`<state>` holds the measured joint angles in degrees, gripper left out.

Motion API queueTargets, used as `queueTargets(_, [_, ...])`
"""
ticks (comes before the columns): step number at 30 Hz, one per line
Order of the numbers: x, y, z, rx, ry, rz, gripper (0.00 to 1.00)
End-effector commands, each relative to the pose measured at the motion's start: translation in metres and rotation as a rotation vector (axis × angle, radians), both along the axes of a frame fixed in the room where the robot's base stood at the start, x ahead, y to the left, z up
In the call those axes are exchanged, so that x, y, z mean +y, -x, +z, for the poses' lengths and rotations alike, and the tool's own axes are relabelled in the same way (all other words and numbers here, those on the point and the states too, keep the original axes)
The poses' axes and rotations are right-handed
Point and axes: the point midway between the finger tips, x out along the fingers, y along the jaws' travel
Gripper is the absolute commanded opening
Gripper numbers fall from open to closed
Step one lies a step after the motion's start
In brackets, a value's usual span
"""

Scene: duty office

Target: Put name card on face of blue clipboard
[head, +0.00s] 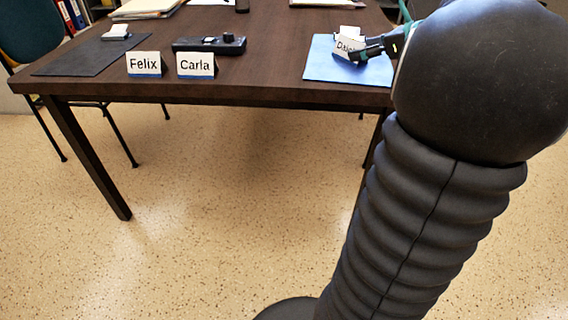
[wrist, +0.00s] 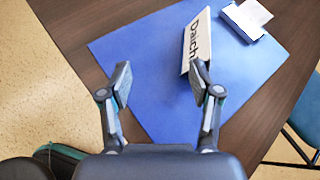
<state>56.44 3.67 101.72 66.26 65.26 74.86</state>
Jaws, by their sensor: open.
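The blue clipboard (head: 335,70) lies on the right end of the dark table, and its blue face (wrist: 140,60) fills the middle of the wrist view. A white name card (wrist: 195,44) reading "Daich…" stands on that face. In the head view this card (head: 345,46) is partly hidden by my gripper (head: 366,52). In the wrist view my gripper (wrist: 162,84) is open, with nothing between its fingers. The card's near end is at the right fingertip; I cannot tell whether they touch. A pale clip (wrist: 247,20) sits at the clipboard's far edge.
Name cards "Felix" (head: 145,64) and "Carla" (head: 196,65) stand near the table's front edge. A black device (head: 209,45) is behind them, and a black clipboard (head: 75,58) lies left. The tabletop (head: 270,65) between Carla and the blue clipboard is clear.

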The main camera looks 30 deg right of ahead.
Motion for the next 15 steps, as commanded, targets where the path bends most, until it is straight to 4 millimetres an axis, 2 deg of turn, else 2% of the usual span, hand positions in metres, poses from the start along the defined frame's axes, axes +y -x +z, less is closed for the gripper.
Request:
queueTargets(1, [0.037,-0.002,-0.002,0.023,0.090,0.088,0.63])
queueTargets(6, [0.148,0.016,-0.028,0.093,0.470,0.444,0.63])
queueTargets(9, [0.202,0.038,-0.044,0.105,0.699,0.666,0.63])
queueTargets(12, [0.246,0.067,-0.062,0.098,0.927,0.895,0.63])
queueTargets(15, [0.279,0.099,-0.079,0.072,1.158,1.128,0.63])
